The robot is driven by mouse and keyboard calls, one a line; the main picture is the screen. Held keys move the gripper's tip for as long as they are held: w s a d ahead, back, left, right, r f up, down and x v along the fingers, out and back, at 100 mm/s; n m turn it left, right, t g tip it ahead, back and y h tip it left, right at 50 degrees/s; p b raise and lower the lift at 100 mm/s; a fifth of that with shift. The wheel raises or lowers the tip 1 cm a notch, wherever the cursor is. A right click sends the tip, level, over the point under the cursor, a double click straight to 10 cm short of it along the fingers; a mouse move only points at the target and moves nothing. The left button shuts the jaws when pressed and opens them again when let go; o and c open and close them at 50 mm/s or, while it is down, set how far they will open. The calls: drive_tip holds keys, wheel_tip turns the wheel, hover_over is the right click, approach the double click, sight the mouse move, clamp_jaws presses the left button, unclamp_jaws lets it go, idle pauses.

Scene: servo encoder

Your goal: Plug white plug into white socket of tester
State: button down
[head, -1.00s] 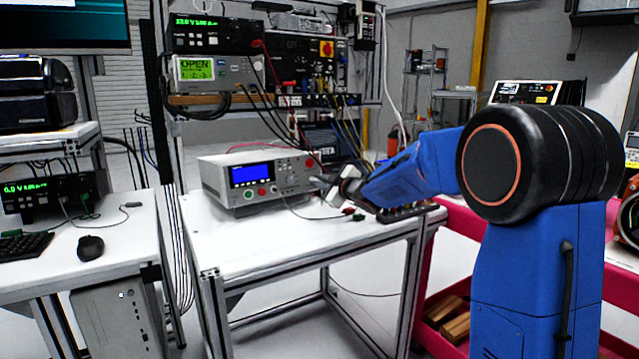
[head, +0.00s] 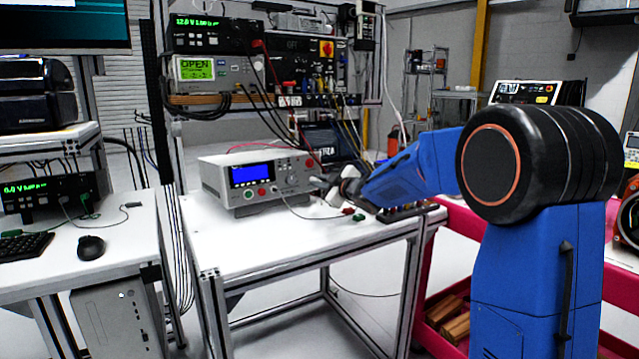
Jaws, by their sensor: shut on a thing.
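The tester (head: 222,186) is a light grey box with a blue screen on the white bench (head: 290,240). Its front panel faces me, with small coloured knobs and sockets. My gripper (head: 332,192) is just right of the tester's front panel, low over the bench. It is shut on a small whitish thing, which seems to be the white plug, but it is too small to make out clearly. The white socket cannot be told apart on the panel. I cannot tell whether the plug touches the tester.
A thin lead runs from the tester to a red clip (head: 348,211) and a green clip (head: 358,217) on the bench, close below my gripper. A dark rack (head: 405,211) of small parts sits at the bench's right edge. The bench front is clear.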

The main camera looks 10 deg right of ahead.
drive_tip(key=c, duration=1.7)
unclamp_jaws()
drive_tip(key=shift+v, duration=3.5)
